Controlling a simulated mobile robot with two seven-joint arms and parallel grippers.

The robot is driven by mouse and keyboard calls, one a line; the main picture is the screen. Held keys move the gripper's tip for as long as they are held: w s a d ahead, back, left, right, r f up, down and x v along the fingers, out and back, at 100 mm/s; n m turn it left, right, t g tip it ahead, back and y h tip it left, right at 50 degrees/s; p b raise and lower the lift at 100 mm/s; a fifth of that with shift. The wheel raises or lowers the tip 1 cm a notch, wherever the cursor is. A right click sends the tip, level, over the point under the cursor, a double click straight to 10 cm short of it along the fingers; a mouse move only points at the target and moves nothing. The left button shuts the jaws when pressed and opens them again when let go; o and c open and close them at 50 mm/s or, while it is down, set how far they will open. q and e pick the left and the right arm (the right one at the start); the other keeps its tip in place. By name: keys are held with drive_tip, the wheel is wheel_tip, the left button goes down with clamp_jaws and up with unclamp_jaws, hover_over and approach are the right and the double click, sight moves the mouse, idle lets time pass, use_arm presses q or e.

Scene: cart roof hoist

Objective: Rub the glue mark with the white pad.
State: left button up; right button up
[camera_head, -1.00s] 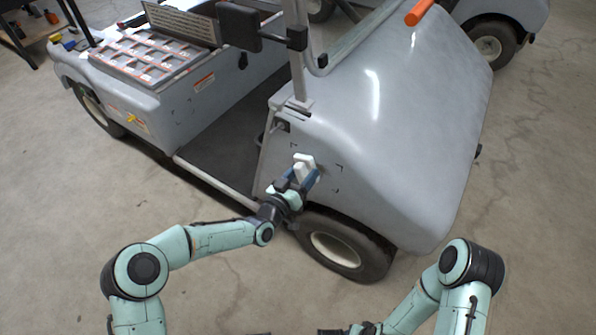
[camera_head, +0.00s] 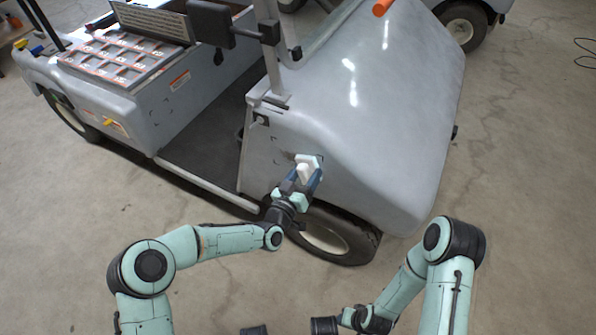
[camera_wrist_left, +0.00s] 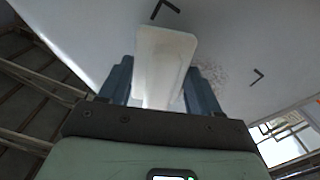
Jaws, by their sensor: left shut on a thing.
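My left gripper (camera_head: 303,180) is shut on the white pad (camera_head: 308,164), in front of the grey cart's front side panel above the wheel. In the left wrist view the pad (camera_wrist_left: 163,62) stands up between the two blue fingers. The glue mark (camera_wrist_left: 212,74) shows there as a faint speckled patch just right of the pad, partly hidden by the pad and right finger. Black corner marks lie around it on the panel. I cannot tell whether the pad touches the panel.
The cart (camera_head: 385,110) fills the middle, with its front wheel (camera_head: 325,232) just below my left gripper. An upright post (camera_head: 272,50) with a dark box stands left of the front body. Concrete floor (camera_head: 520,180) is clear on the right.

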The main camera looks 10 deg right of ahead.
sight(278, 152)
use_arm(q)
drive_tip(key=shift+s+d, duration=0.45)
drive_tip(key=shift+d, duration=0.15)
drive_tip(key=shift+w+a+b, duration=0.75)
drive_tip(key=shift+a+b, duration=0.05)
drive_tip(key=shift+a, duration=0.25)
drive_tip(key=shift+w+a+b, duration=0.8)
drive_tip(key=shift+a+b, duration=0.05)
drive_tip(key=shift+a, duration=0.25)
drive_tip(key=shift+w+a+b, duration=0.75)
drive_tip(key=shift+a+b, duration=0.05)
drive_tip(key=shift+a, duration=0.25)
drive_tip(key=shift+w+a, duration=0.75)
drive_tip(key=shift+a, duration=0.15)
drive_tip(key=shift+w+a+r, duration=0.15)
drive_tip(key=shift+w+a, duration=0.45)
drive_tip(key=shift+a, duration=0.2)
